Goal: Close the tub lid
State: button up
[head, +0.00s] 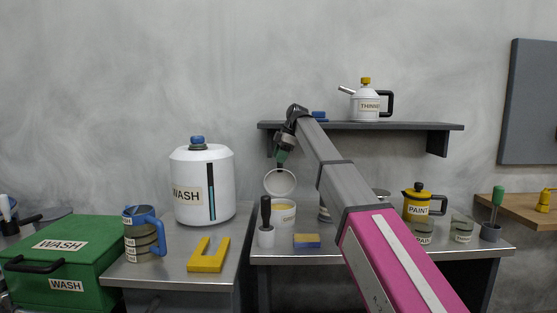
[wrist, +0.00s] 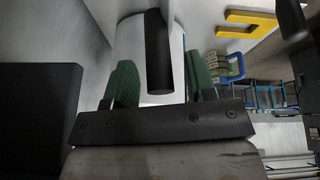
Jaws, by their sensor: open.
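The tub (head: 283,217) is white with a pale yellow top and a label, on the middle counter. Its round whitish lid (head: 280,182) is raised and tilted up at the tub's back, so the tub stands open. My gripper (head: 281,158), with green fingers, is open just above the lid's upper edge; I cannot tell whether it touches. In the wrist view the two green fingers of my gripper (wrist: 160,78) are spread apart, with a black rod-like shape and a pale surface beyond. I cannot tell which pale thing that is.
A black-handled tool in a white holder (head: 266,236) stands close left of the tub, and a blue-yellow sponge (head: 306,240) lies in front. A yellow U-shaped piece (head: 208,256) and white wash dispenser (head: 203,186) are left. A shelf (head: 400,126) hangs above, right.

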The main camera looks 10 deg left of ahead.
jog(key=shift+s+a+f, duration=0.1)
jog(key=shift+a+f, duration=0.15)
jog(key=shift+f, duration=0.4)
